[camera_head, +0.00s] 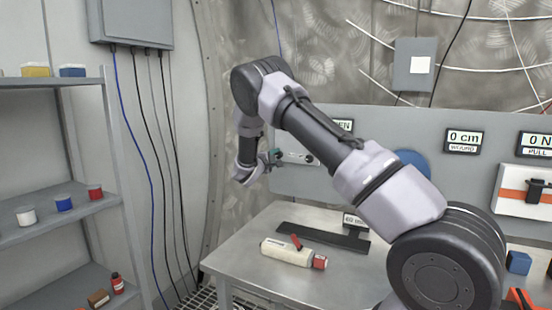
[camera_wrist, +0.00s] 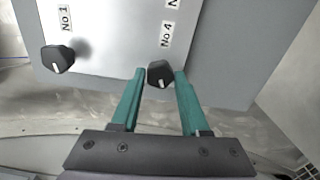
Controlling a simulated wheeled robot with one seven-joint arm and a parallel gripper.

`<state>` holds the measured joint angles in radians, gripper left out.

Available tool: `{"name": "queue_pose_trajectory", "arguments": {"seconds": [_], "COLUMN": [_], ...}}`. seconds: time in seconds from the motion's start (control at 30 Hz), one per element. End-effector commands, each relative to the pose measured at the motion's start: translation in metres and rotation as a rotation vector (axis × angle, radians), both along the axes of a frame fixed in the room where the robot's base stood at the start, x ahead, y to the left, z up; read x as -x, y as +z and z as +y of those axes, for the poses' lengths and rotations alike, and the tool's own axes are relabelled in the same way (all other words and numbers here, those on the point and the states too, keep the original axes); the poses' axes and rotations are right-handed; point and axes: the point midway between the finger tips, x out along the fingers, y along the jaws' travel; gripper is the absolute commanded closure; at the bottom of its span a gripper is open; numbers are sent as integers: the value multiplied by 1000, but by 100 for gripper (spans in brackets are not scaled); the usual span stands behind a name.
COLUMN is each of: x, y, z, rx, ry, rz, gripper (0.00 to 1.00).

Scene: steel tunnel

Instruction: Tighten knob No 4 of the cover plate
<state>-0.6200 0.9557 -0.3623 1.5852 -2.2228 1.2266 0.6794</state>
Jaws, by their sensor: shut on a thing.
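The cover plate (camera_wrist: 112,40) is a pale panel that fills the upper part of the wrist view. Knob No 4 (camera_wrist: 159,73), black with a white mark, sits by its label "No 4" (camera_wrist: 166,35). Knob No 1 (camera_wrist: 58,59), also black with a white mark, is to the left by its label "No 1". My gripper (camera_wrist: 158,82) has its two green fingers on either side of knob No 4, shut on it. In the head view my gripper (camera_head: 275,157) is at the cover plate (camera_head: 297,157) on the wall panel; my arm hides part of the panel.
A steel table (camera_head: 244,245) below holds a cream cylinder with red parts (camera_head: 288,252) and a dark flat bar (camera_head: 322,238). Shelves (camera_head: 60,230) with small coloured items stand at the left. An orange-striped box (camera_head: 524,191) is on the right of the panel.

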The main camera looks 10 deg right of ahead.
Motion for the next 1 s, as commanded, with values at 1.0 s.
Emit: {"name": "queue_pose_trajectory", "arguments": {"seconds": [1.0], "x": [1], "y": [-1], "z": [0], "rx": [-253], "ry": [-1], "rz": [-181], "gripper": [100]}}
